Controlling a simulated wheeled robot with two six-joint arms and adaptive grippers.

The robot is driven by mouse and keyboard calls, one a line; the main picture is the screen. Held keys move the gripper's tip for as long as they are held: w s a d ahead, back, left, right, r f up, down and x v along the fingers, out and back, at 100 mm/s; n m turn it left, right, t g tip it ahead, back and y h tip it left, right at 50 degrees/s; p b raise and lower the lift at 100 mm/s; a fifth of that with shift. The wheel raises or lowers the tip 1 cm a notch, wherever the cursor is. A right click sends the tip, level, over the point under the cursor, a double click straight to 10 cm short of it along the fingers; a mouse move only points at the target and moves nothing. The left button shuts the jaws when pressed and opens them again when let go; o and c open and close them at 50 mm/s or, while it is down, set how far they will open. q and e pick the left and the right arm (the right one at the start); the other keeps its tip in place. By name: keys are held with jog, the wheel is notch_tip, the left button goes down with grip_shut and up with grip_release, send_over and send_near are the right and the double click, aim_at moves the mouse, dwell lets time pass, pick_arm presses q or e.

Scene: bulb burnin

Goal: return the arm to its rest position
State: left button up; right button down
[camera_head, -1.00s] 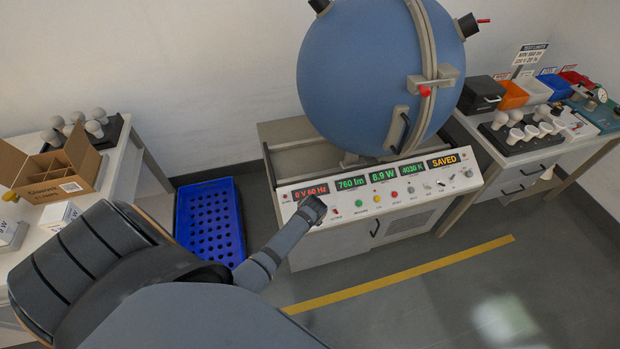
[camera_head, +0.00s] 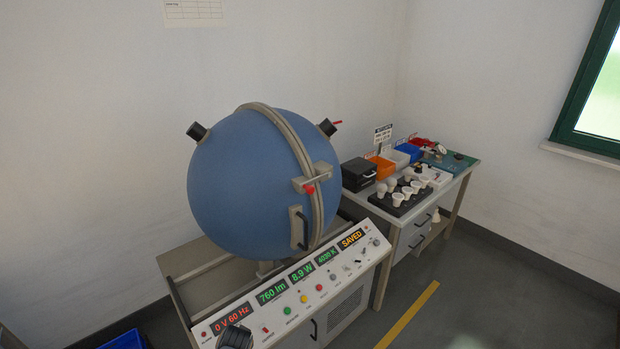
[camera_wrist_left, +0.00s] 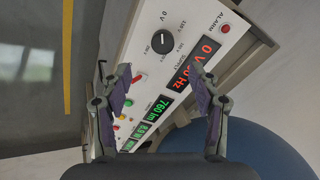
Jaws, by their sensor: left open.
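My left gripper (camera_wrist_left: 160,76) is open in the left wrist view, its two fingers apart with nothing between the tips. It faces the white control panel (camera_wrist_left: 135,52). A black round knob (camera_wrist_left: 162,41) lies beyond the fingertips; I see no contact with it. In the head view the dark end of my left gripper (camera_head: 235,338) shows at the bottom edge, in front of the panel below the red "0 V 60 Hz" display (camera_head: 232,318). The rest of the left arm is out of that view. My right gripper is not in view.
The blue sphere (camera_head: 240,185) stands behind the panel. The green displays read 760 lm, 8.9 W and 4030 K; an amber one (camera_head: 351,238) reads SAVED. A side table (camera_head: 465,163) at right holds bulbs and bins. A blue crate (camera_head: 125,341) is at lower left. Floor at right is clear.

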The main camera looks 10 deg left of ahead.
pick_arm(q)
jog(key=s+d+f+g+h+b, duration=0.1)
jog(key=s+f, duration=0.6)
jog(key=f, duration=0.4)
jog(key=s+f+g+h+b, duration=0.1)
jog(key=s+f, duration=0.7)
jog(key=f, duration=0.3)
jog(key=s+f, duration=0.3)
jog(key=s, duration=0.4)
jog(key=s+f+n, duration=0.1)
jog(key=s+f, duration=0.3)
jog(key=s, duration=0.3)
jog(key=s+f+n+g+b, duration=0.1)
jog(key=s+f, duration=0.2)
jog(key=s, duration=0.4)
jog(key=shift+a+f+h, duration=0.25)
jog(key=shift+a+h, duration=0.05)
jog(key=shift+a, duration=0.1)
jog(key=shift+s, duration=0.15)
